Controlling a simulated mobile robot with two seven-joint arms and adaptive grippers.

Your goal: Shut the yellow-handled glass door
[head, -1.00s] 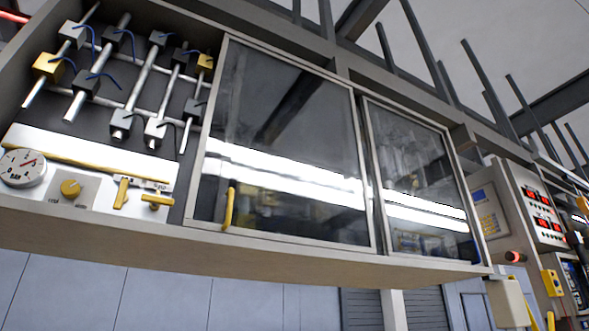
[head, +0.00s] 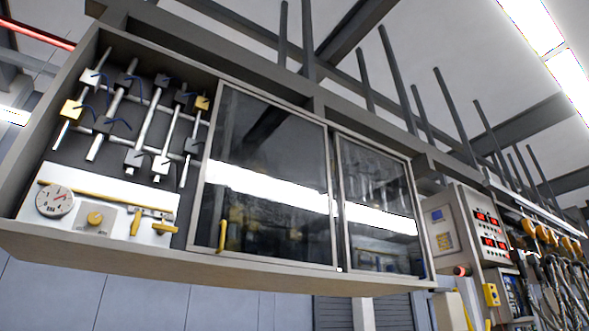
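The glass door (head: 270,145) with a yellow handle (head: 222,236) is a framed sliding-type pane on the wall cabinet. It covers the middle of the cabinet front, and its handle is at its lower left. A second glass pane (head: 380,185) stands to its right. The left part of the cabinet is uncovered, showing pipes and valves (head: 135,125). Neither of my grippers shows in the head view.
A white panel with a pressure gauge (head: 55,202), a yellow knob (head: 95,218) and yellow valve handles is at the cabinet's lower left. A control box (head: 490,235) with red displays and hanging cables (head: 565,285) are at the right. Beams cross above.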

